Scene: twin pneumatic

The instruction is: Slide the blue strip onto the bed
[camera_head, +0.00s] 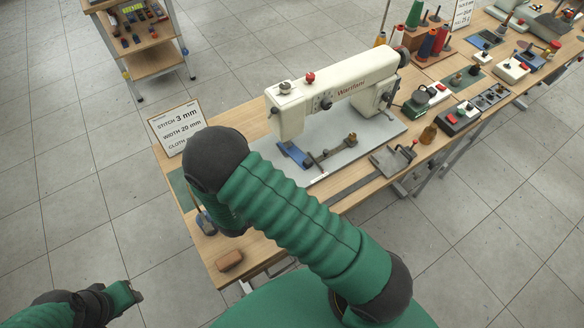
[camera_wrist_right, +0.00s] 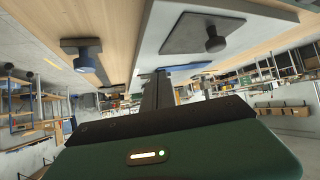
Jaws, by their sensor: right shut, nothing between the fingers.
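The blue strip (camera_head: 293,155) lies at the near left part of the pale grey bed (camera_head: 375,138), below the needle end of the cream sewing machine (camera_head: 335,91). In the right wrist view a blue strip (camera_wrist_right: 190,67) shows at the edge of a pale slab, just beyond my fingers. My right gripper (camera_wrist_right: 159,76) is shut and empty; I cannot tell whether it touches the strip. In the head view my right arm hides it.
A dark bar with a brass knob (camera_head: 350,140) lies on the bed beside the strip. A sign (camera_head: 178,127) stands at the table's left end. A brown block (camera_head: 229,260) lies near the front corner. A clamp plate (camera_head: 393,160) and several spools (camera_head: 428,42) are to the right.

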